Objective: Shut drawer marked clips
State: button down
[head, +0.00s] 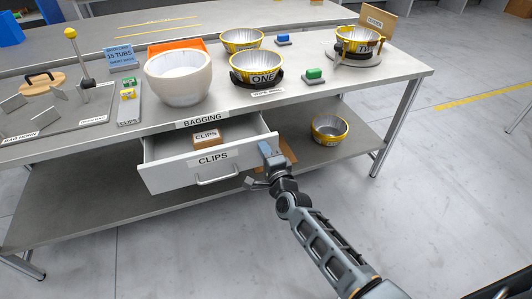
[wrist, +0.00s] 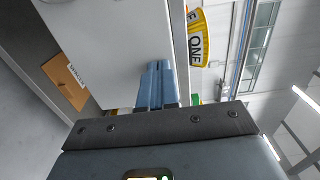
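The drawer marked CLIPS (head: 178,176) stands pulled out under the table top. Its light grey front has a bar handle (head: 218,179) below the label. A cardboard box labelled CLIPS (head: 207,136) lies inside. My gripper (head: 265,149) is at the right end of the drawer front, away from the handle. In the wrist view its blue fingers (wrist: 155,85) are close together with nothing seen between them, beside a pale flat panel (wrist: 110,40). I cannot tell whether the fingertips touch the drawer.
The table top (head: 350,95) above holds a white tub (head: 180,82), yellow bowls including one marked ONE (head: 256,64), and small blocks. A yellow bowl (head: 329,129) sits on the lower shelf, right of my gripper. The floor in front is clear.

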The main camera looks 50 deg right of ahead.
jog(key=b+x, duration=0.5)
jog(key=x, duration=1)
jog(key=shift+s, duration=0.1)
jog(key=p+v, duration=0.2)
jog(key=v, duration=0.4)
jog(key=shift+s+a+r, duration=0.1)
jog(key=shift+s+a, duration=0.05)
jog(key=shift+a, duration=0.05)
jog(key=shift+s+a, duration=0.3)
jog(key=shift+s, duration=0.2)
